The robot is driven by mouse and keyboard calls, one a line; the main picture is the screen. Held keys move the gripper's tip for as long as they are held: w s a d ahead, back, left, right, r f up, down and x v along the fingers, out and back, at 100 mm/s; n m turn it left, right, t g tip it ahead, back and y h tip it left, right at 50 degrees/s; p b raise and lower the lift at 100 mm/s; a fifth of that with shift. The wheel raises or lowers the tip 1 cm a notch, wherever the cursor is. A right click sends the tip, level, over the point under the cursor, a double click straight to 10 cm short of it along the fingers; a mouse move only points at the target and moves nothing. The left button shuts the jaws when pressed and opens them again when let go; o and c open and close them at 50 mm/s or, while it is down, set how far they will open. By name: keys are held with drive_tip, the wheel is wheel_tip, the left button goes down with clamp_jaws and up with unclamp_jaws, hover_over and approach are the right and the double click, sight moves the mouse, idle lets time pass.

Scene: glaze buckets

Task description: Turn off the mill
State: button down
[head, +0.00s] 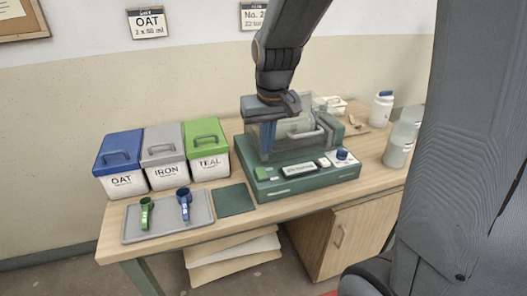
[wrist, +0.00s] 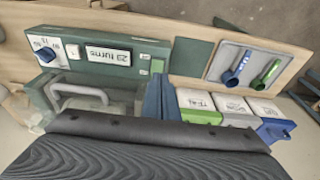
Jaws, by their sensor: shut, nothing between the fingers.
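The mill (head: 310,185) is a dark green machine on the table with a clear lid and a grey lid handle (head: 306,133). Its front panel holds a blue knob (head: 342,155), a white switch (head: 324,163), a display (head: 298,170) and a small green button (head: 262,173). In the wrist view the knob (wrist: 46,54), white switch (wrist: 72,50) and display (wrist: 108,57) show upside down. My gripper (head: 267,150) is shut and empty, with blue fingers pointing down over the mill's left part, behind the front panel. I cannot tell whether it touches the mill.
OAT (head: 122,183), IRON (head: 165,178) and TEAL (head: 209,164) lidded buckets stand left of the mill. A grey tray (head: 165,229) holds a green scoop (head: 146,212) and a blue scoop (head: 184,205). A dark green mat (head: 235,200) lies between. Jars (head: 398,150) stand at right.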

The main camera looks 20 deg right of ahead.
drive_tip(key=shift+s+r, duration=0.6)
drive_tip(key=shift+r, duration=0.3)
drive_tip(key=s+f+g, duration=0.1)
drive_tip(key=s+f, duration=0.8)
drive_tip(key=s, duration=0.3)
drive_tip(key=shift+s+a+g, duration=0.2)
drive_tip(key=shift+a+g, duration=0.1)
drive_tip(key=shift+g, duration=0.1)
drive_tip(key=shift+f, duration=0.1)
